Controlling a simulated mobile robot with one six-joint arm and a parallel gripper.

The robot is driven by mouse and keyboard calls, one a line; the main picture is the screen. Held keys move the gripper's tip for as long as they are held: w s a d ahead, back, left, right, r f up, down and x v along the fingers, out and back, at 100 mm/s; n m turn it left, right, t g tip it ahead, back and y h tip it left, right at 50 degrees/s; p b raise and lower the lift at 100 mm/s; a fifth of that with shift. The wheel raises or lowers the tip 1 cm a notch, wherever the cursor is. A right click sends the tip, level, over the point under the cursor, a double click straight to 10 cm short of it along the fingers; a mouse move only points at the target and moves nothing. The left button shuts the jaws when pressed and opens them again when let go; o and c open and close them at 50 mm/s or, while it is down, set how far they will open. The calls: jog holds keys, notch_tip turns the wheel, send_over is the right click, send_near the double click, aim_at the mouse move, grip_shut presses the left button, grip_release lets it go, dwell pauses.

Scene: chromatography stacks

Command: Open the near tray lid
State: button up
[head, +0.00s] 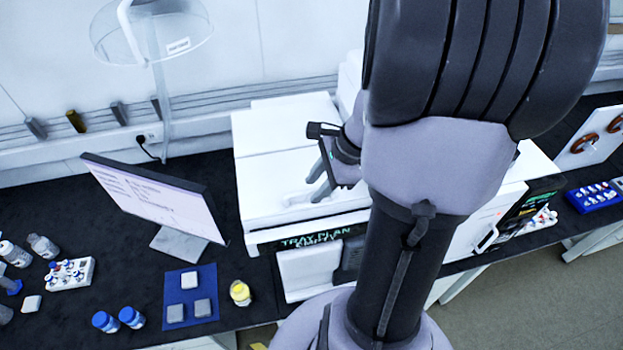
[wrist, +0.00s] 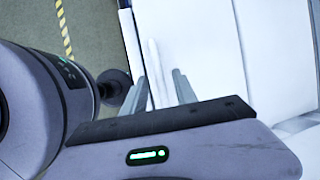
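The white instrument stack (head: 275,185) stands on the dark bench in the middle of the head view. Its front carries a dark strip (head: 315,236) with green text reading like "TRAY PLAN EMPTY", with a white front panel (head: 300,272) below. I cannot tell for sure which part is the near tray lid. My gripper (head: 318,182) is over the instrument's white top; its fingers are apart. Contact cannot be judged. My arm hides the instrument's right middle.
A monitor (head: 150,198) stands left of the instrument. A blue mat (head: 190,299) with several small blocks, a yellow-capped vial (head: 240,293) and blue-capped bottles (head: 118,320) lie at front left. A blue rack (head: 595,197) is at far right.

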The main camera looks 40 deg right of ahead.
grip_shut()
dwell(1.4)
